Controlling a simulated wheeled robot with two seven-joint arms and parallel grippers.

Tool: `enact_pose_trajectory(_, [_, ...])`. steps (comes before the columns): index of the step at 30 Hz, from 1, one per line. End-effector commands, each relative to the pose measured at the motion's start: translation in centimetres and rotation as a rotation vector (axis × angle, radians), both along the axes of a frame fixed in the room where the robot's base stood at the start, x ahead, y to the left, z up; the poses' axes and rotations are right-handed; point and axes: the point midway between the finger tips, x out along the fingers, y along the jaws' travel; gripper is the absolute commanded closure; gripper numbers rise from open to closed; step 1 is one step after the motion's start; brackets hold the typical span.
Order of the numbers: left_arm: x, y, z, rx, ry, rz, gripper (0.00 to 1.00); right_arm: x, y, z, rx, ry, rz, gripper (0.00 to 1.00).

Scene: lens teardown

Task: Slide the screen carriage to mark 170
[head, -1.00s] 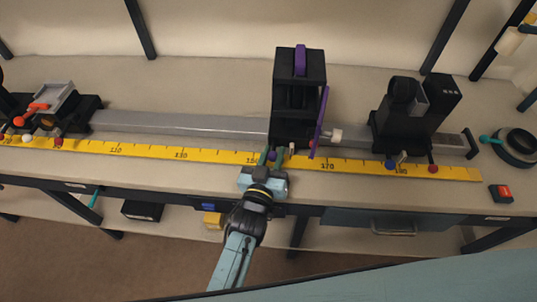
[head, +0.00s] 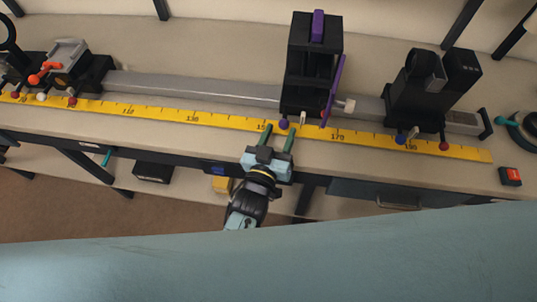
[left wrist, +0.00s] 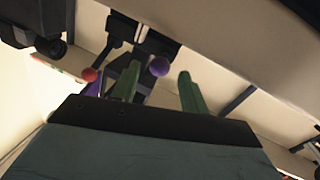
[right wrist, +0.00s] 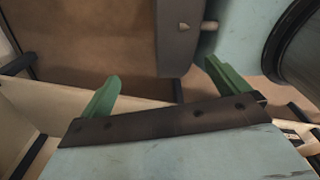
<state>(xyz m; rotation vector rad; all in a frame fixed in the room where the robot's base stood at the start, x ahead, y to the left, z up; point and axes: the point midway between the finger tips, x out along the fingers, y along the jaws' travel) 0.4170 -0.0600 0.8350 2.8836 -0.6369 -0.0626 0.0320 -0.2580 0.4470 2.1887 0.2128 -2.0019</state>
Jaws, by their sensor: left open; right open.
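The screen carriage (head: 310,75) is a black block with a purple plate (head: 334,90) on its right side, standing on the grey rail. Its white pointer (head: 302,118) is over the yellow scale roughly midway between 150 and 170. A purple ball knob (head: 283,123) sticks out at its front left and also shows in the left wrist view (left wrist: 159,66). My left gripper (head: 278,133) is open and empty, its green fingers just in front of the knob, seemingly not touching it. My right gripper (right wrist: 163,85) is open and empty in the right wrist view, outside the head view.
The yellow scale (head: 230,122) runs along the bench front. Another black carriage (head: 430,90) stands right of the screen near 190, with blue and red knobs. A carriage with a grey holder (head: 68,60) is at left. The rail (head: 195,88) between is bare.

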Motion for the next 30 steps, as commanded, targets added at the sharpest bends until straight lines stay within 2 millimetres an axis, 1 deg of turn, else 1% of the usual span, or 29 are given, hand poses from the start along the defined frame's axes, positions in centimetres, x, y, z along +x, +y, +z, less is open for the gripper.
enact_pose_trajectory(1, [-1.3,0.6,0.1,0.003,0.003,-0.001,0.56,0.1,0.3,0.4,0.005,-0.001,-0.003,0.0])
enact_pose_trajectory(6, [-4.8,2.2,0.0,0.001,0.004,-0.001,0.56,0.2,1.5,1.0,0.019,-0.003,-0.007,0.0])
enact_pose_trajectory(9, [-6.5,3.0,0.1,0.001,0.002,-0.001,0.56,0.2,1.7,1.2,0.022,-0.004,-0.008,0.0])
enact_pose_trajectory(12, [-7.7,3.5,0.0,0.001,0.002,0.0,0.56,0.2,1.6,1.3,0.021,-0.004,-0.007,0.0])
enact_pose_trajectory(17, [-8.6,4.0,0.1,0.0,0.0,-0.001,0.56,0.2,1.3,1.3,0.018,-0.003,-0.005,0.0])
enact_pose_trajectory(25, [-8.7,4.0,0.0,0.0,-0.001,0.0,0.56,0.1,0.8,1.3,0.011,-0.003,-0.003,0.0])
enact_pose_trajectory(26, [-8.7,4.0,0.0,0.0,0.0,0.0,0.56,0.1,0.8,1.3,0.011,-0.003,-0.003,0.03])
enact_pose_trajectory(28, [-8.8,4.1,-0.4,0.006,0.01,-0.001,0.56,0.1,0.8,1.3,0.01,-0.003,-0.003,0.12])
enact_pose_trajectory(29, [-8.9,4.2,-1.0,0.013,0.023,-0.002,0.56,0.1,0.8,1.3,0.01,-0.003,-0.003,0.16])
enact_pose_trajectory(30, [-9.1,4.4,-2.2,0.028,0.051,-0.003,0.56,0.1,0.8,1.3,0.01,-0.003,-0.003,0.21])
